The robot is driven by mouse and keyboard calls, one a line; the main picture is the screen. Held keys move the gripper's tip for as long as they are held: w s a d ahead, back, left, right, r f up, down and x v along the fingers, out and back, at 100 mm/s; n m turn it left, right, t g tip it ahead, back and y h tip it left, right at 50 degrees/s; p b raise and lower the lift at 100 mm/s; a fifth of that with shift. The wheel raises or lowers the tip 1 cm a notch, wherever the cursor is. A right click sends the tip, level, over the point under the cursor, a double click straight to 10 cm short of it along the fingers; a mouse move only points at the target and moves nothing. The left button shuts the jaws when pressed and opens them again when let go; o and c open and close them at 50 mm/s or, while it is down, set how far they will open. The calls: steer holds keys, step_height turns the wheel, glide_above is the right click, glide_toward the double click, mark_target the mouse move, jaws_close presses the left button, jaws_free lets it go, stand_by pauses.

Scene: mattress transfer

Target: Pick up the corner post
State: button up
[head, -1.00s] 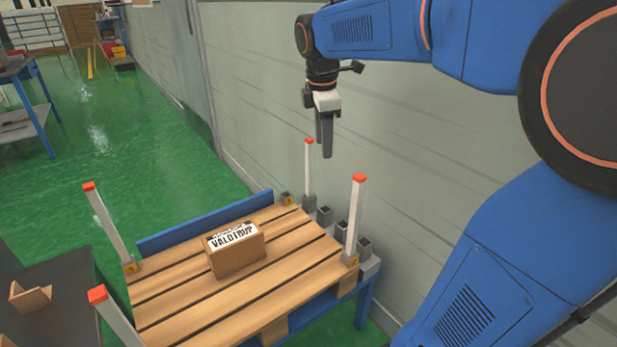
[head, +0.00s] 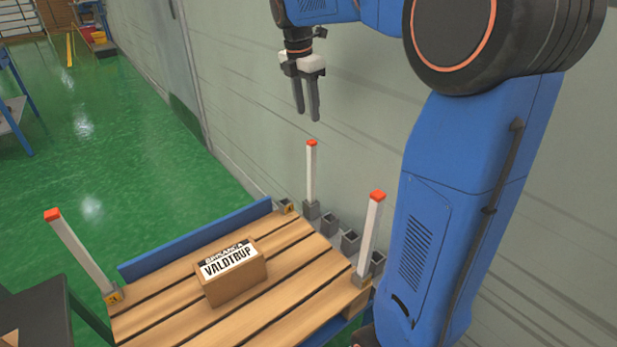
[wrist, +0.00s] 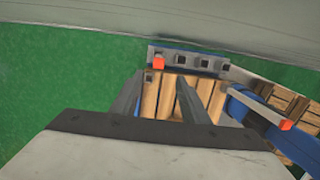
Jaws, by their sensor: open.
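A white corner post with an orange-red top (head: 311,172) stands upright in the end socket of a grey socket row by the wall. Its top shows in the wrist view (wrist: 158,63), close to the left finger. Similar posts stand at pallet corners, one at the left (head: 80,255) and one at the right (head: 370,235). The right one also shows in the wrist view (wrist: 285,124). The pallet's back corner bracket (head: 287,206) holds no post. My gripper (head: 308,118) is open and empty, pointing down, and appears above the post by the wall.
A wooden pallet (head: 280,290) lies on a blue-framed stand and bears a labelled cardboard box (head: 233,282). The other grey sockets (head: 350,240) look empty. The grey wall (head: 240,70) runs close behind. Green floor (head: 110,180) at the left is open.

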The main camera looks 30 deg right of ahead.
mark_target(312, 142)
steer(key=f, duration=0.3)
steer(key=d+f, duration=0.1)
steer(key=f, duration=0.7)
steer(key=shift+w+d+f, duration=0.15)
steer(key=shift+d+f, duration=0.05)
steer(key=shift+d, duration=0.1)
steer(key=shift+w+d+f, duration=0.15)
steer(key=shift+d+f, duration=0.05)
steer(key=shift+f, duration=1.15)
steer(key=shift+w+d+f, duration=0.1)
steer(key=shift+d+f, duration=0.05)
steer(key=shift+f, duration=1.2)
jaws_close()
